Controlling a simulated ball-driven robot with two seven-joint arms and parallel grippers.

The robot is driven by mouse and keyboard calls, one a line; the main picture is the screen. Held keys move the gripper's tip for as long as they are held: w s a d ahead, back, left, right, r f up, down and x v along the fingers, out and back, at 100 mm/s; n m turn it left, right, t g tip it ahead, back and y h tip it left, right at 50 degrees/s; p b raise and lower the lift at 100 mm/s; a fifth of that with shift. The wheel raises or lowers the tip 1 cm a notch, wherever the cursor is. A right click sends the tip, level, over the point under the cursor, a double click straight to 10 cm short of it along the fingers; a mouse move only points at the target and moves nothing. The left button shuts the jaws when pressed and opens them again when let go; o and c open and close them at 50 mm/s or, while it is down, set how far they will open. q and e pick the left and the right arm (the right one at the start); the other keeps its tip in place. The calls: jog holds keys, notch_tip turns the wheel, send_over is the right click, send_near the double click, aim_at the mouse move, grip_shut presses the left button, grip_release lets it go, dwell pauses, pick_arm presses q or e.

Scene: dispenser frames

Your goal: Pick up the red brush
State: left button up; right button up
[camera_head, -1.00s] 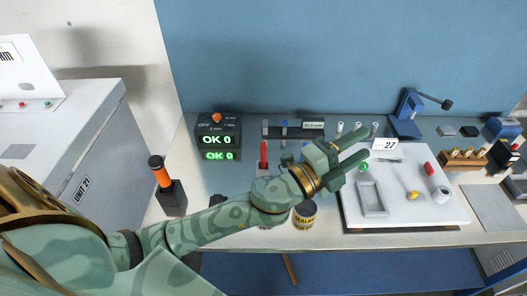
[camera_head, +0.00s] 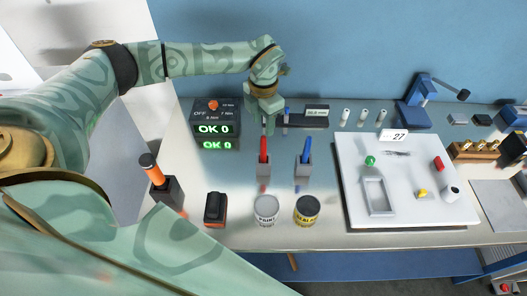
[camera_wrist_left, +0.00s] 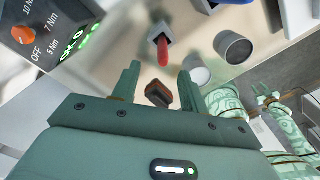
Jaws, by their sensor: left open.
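The red brush (camera_head: 263,146) stands upright in a grey holder (camera_head: 264,171) on the bench, with only its red handle showing. My left gripper (camera_head: 267,120) is above and behind it, pointing down, apart from it. In the left wrist view the gripper (camera_wrist_left: 157,75) has its two fingers spread with nothing between them. The red brush (camera_wrist_left: 162,50) shows just beyond the fingertips there, in its holder (camera_wrist_left: 161,32).
A blue brush (camera_head: 305,143) stands in a similar holder to the right. Paint (camera_head: 266,211) and sealant (camera_head: 307,211) cans stand in front, and a black-and-orange tool (camera_head: 215,208) to their left. The display box (camera_head: 217,128) is at the left. A white board (camera_head: 405,218) fills the right.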

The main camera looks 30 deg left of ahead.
aim_at(263, 147)
pick_arm(q)
notch_tip(263, 147, down, 5)
jog(key=shift+r, duration=0.1)
jog(key=f, duration=0.5)
jog(key=shift+s+d+f, duration=0.2)
jog(key=shift+s+f, duration=0.05)
jog(key=shift+f, duration=0.1)
grip_shut()
